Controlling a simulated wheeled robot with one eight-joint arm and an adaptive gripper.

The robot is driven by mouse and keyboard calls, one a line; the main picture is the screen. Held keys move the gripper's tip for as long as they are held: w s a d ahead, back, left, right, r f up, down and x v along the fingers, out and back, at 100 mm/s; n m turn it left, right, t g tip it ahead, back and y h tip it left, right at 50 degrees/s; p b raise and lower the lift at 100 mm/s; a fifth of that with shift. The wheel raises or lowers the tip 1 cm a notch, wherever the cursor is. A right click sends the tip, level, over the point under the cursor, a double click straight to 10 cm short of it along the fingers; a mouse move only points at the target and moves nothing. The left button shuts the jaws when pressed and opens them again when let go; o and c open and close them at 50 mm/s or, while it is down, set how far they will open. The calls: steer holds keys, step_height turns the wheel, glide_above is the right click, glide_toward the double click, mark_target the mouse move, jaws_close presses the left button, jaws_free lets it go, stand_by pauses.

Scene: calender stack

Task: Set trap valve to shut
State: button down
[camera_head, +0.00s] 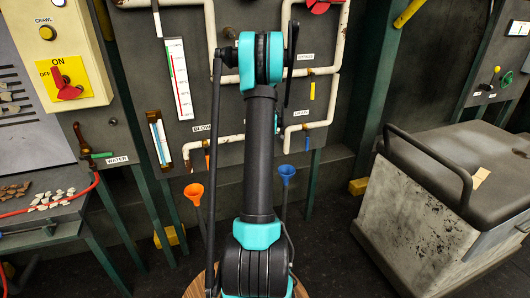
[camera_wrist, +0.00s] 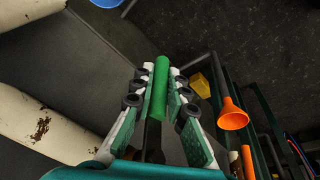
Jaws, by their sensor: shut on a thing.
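My gripper (camera_wrist: 161,84) is shut on a green handle (camera_wrist: 161,68) in the wrist view, with one finger on each side of it. A dark stem shows below the handle, between the fingers. In the head view my own arm hides the gripper and this handle. No label reading "trap" can be read in either view, so I cannot confirm which valve the handle belongs to. White rust-spotted pipes (camera_wrist: 42,127) run at the left of the wrist view, and white pipes (camera_head: 338,48) cross the panel in the head view.
The grey panel (camera_head: 140,60) carries a gauge (camera_head: 178,80) and BYPASS and DRAIN labels. An orange funnel (camera_head: 194,192) and a blue funnel (camera_head: 287,174) stand below it. A worn grey cart (camera_head: 425,225) stands at right. A table with a red hose (camera_head: 82,193) is at left.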

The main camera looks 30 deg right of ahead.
steer(key=shift+w+a+t+y, duration=0.15)
steer(key=shift+a+y, duration=0.25)
steer(key=shift+y, duration=0.15)
steer(key=shift+w+a+t+y, duration=0.1)
steer(key=shift+a+t+y, duration=0.05)
steer(key=shift+a+y, duration=0.35)
steer(key=c, duration=1.5)
jaws_free()
steer(key=shift+f, duration=0.1)
steer(key=v, duration=1.2)
steer(key=shift+d, duration=0.2)
